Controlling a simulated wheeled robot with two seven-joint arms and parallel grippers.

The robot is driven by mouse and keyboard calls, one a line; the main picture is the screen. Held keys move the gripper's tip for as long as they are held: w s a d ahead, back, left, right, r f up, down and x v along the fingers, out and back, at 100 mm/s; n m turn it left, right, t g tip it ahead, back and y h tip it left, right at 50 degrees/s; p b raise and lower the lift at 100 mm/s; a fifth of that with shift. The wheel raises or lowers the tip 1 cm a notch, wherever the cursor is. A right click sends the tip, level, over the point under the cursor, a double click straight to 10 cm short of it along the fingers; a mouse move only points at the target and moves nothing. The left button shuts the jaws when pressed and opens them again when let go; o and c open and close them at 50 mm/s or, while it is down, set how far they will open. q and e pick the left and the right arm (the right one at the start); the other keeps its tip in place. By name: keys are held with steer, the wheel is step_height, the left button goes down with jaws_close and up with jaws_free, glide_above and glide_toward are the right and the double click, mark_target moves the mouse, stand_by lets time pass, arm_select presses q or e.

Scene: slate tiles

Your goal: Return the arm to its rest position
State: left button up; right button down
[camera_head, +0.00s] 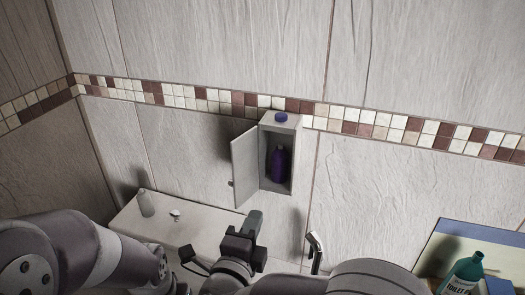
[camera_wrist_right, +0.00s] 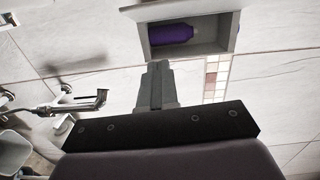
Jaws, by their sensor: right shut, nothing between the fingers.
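My right gripper (camera_head: 253,221) shows in the middle of the lower head view, below a small open wall cabinet. Its fingers are shut and empty; they also show in the right wrist view (camera_wrist_right: 157,70), pointing toward the cabinet (camera_wrist_right: 230,38) with a gap between. My right arm comes up from the bottom edge. My left arm (camera_head: 75,250) enters from the left; its gripper does not show clearly.
The cabinet (camera_head: 297,147) has its door (camera_head: 244,165) open to the left, a purple bottle (camera_head: 279,165) inside and a blue-purple item (camera_head: 281,117) on top. A white ledge (camera_head: 160,225) holds a pale bottle (camera_head: 146,204). A chrome tap (camera_head: 316,250) and a teal bottle (camera_head: 462,272) are to the right.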

steer(key=w+d+f+n+g+y, duration=0.4)
steer(key=d+f+n+g+y, duration=0.25)
steer(key=n, duration=0.65)
steer(key=s+d+f+n+g+h, duration=0.1)
steer(key=s+d+f+n+g, duration=0.2)
steer(key=s+d, duration=0.4)
steer(key=s+d+f+n+g+h, duration=0.1)
steer(key=s+d+f+n+g, duration=0.3)
steer(key=s, duration=0.5)
steer(key=d+g, duration=0.2)
steer(key=d, duration=0.1)
steer(key=shift+s+n, duration=0.15)
steer(key=shift+n, duration=0.25)
steer(key=shift+f, duration=0.1)
